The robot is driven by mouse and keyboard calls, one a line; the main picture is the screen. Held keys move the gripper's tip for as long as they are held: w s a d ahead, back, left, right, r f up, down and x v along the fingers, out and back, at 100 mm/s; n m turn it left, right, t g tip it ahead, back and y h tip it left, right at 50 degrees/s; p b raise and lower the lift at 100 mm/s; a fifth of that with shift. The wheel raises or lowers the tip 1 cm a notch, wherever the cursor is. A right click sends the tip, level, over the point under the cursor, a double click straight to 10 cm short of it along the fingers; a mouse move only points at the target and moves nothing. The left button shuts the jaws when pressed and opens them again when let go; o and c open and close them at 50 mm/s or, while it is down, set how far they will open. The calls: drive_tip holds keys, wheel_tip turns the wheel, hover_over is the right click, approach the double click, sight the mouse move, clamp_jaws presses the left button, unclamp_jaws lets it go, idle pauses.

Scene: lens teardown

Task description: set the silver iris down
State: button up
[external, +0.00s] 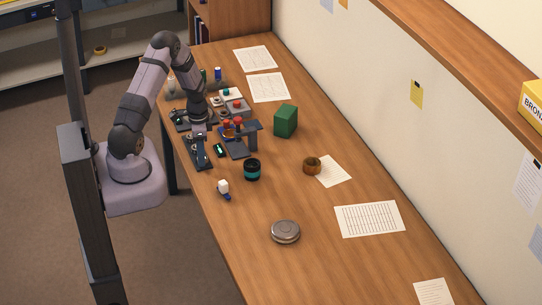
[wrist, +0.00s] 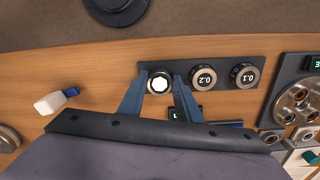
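The silver iris (wrist: 160,82) is a small round ring with a bright white many-sided opening in the wrist view. It lies between the two blue fingertips of my gripper (wrist: 161,77), which close on its left and right sides. It is over the left end of a dark strip (wrist: 223,66); I cannot tell whether it touches the strip. Two round pieces marked 0.2 (wrist: 204,77) and 0.1 (wrist: 245,75) sit on the strip. In the external view my gripper (external: 198,139) points down over the dark strip (external: 197,155), and the iris is too small to make out.
A white and blue bottle (external: 223,187), a teal-banded black cylinder (external: 252,170) and a small green-lit device (external: 219,150) are nearby. A blue-grey stand (external: 252,139) and green box (external: 286,121) stand right. A silver disc (external: 285,232) lies nearer the camera, with bare wood around it.

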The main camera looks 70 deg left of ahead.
drive_tip(key=shift+c, duration=1.3)
drive_tip(key=shift+r, duration=0.1)
drive_tip(key=shift+r+b, duration=1.4)
drive_tip(key=shift+r, duration=3.55)
drive_tip(key=w+d+b, duration=0.1)
drive_tip(key=w+d, duration=0.3)
drive_tip(key=d, duration=0.3)
drive_tip(key=w+d+b, duration=0.2)
drive_tip(key=w+d, duration=0.3)
drive_tip(key=d, duration=0.3)
drive_tip(key=w+d+g+b, duration=0.1)
drive_tip(key=w+d+b, duration=0.1)
drive_tip(key=w+d, duration=0.3)
drive_tip(key=d, duration=0.2)
drive_tip(key=shift+d+f+m, duration=0.2)
drive_tip(key=shift+d+m, duration=0.1)
drive_tip(key=shift+d, duration=0.1)
